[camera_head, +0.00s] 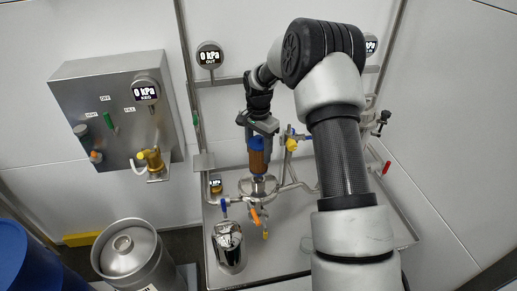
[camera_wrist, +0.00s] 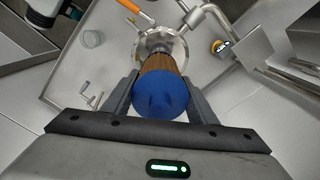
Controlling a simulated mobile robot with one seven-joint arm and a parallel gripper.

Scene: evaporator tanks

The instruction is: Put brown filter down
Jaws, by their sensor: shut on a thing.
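The brown filter (camera_head: 257,160) has a brown cylindrical body and a blue cap. It hangs upright in my gripper (camera_head: 262,127) over the metal filter housing (camera_head: 258,187) on the tray. In the wrist view the filter's blue cap (camera_wrist: 160,95) is between the two fingers of my gripper (camera_wrist: 160,98), which are shut on it. The brown body (camera_wrist: 160,62) points away toward the round steel fitting (camera_wrist: 158,45). The filter's lower end appears close to this fitting, but I cannot tell whether they touch.
A steel tray (camera_head: 290,262) carries pipes with blue, orange and yellow valve handles. A shiny steel vessel (camera_head: 228,245) stands at its front left. A steel keg (camera_head: 130,255) and a blue barrel (camera_head: 25,260) stand left. A grey control box (camera_head: 115,105) hangs on the wall.

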